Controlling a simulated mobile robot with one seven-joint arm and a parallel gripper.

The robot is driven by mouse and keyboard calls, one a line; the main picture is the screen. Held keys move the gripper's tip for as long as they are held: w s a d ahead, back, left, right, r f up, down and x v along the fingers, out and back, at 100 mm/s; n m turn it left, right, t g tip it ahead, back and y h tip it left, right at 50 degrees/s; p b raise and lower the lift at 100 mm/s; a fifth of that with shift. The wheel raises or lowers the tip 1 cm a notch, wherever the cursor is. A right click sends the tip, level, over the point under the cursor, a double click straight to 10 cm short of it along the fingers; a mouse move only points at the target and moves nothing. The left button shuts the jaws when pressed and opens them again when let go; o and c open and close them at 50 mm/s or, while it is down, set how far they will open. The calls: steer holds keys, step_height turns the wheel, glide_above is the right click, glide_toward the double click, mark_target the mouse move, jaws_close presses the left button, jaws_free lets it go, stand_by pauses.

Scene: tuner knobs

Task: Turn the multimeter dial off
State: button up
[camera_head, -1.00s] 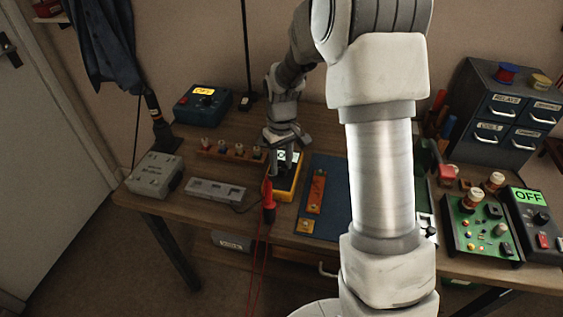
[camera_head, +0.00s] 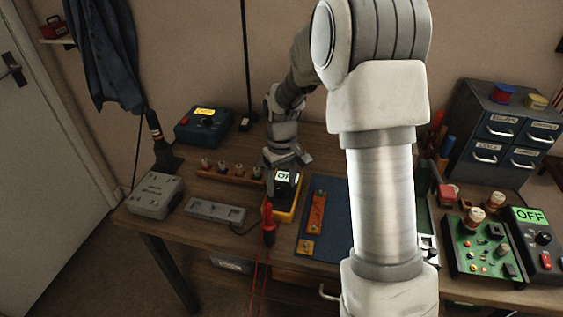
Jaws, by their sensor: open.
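The multimeter (camera_head: 284,212) is a yellow-edged dark device on the workbench, left of the blue mat. A small lit display (camera_head: 283,177) shows at its far end, with lettering I can only partly read. My gripper (camera_head: 287,162) is at the far end of the multimeter, just above or behind it; I cannot tell whether it touches. Its jaws are open, with nothing seen between them. The fingertips and the dial are not clearly visible. A red probe (camera_head: 268,220) stands at the multimeter's near left side, with red leads hanging down.
A blue box with a yellow display (camera_head: 203,123) stands at the back left. A grey box (camera_head: 156,194) and a grey strip (camera_head: 215,212) lie left. A blue mat (camera_head: 337,219) lies right. My arm hides the bench's middle right. A device reading OFF (camera_head: 530,216) stands far right.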

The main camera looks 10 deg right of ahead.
mark_target(282, 188)
step_height(282, 188, up, 17)
steer(key=p, duration=0.2)
steer(key=shift+p, duration=0.3)
steer(key=shift+f, duration=0.1)
